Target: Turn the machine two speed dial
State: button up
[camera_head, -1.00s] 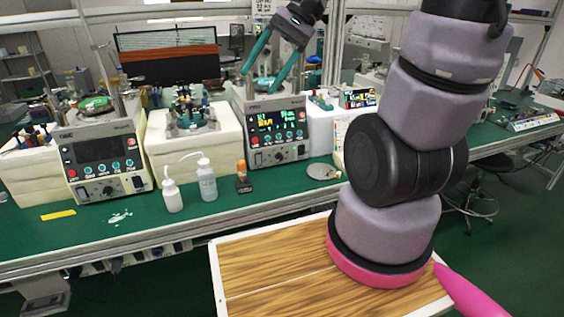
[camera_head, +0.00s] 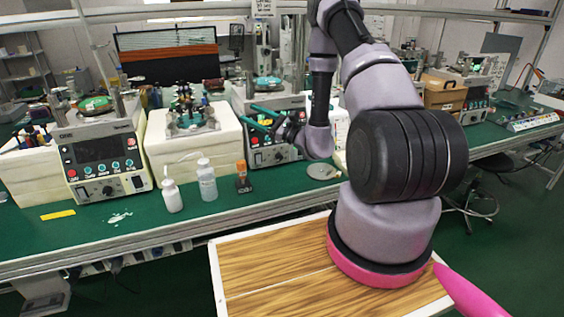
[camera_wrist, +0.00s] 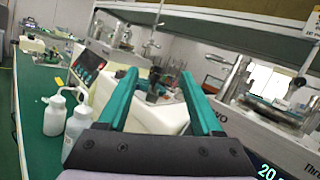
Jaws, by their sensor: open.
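Machine two (camera_head: 265,101) stands at the middle of the green bench in the head view. My gripper (camera_head: 247,112), with teal fingers, is in front of the panel's upper part, pointing left and covering the display. In the wrist view my gripper (camera_wrist: 158,76) is open and empty, its fingers pointing past the panel rather than at it.
Machine one (camera_head: 103,165) stands at the left, with a cream block (camera_head: 165,152) between the machines. Two white bottles (camera_head: 172,195) (camera_head: 207,182), an orange-topped item (camera_head: 242,178) and a round metal plate (camera_head: 322,171) stand or lie on the bench (camera_head: 140,232) before them.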

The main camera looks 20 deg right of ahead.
jog(key=d+f+m+t+h, duration=0.4)
jog(key=d+f+m+h, duration=0.15)
jog(key=f, duration=0.55)
jog(key=m+h, duration=0.4)
jog(key=h, duration=0.5)
send_near(280, 159)
jog(key=w, duration=0.8)
jog(key=shift+w+a+r, duration=0.15)
jog(key=shift+a+r, duration=0.1)
jog(key=shift+r, duration=0.05)
grip_shut()
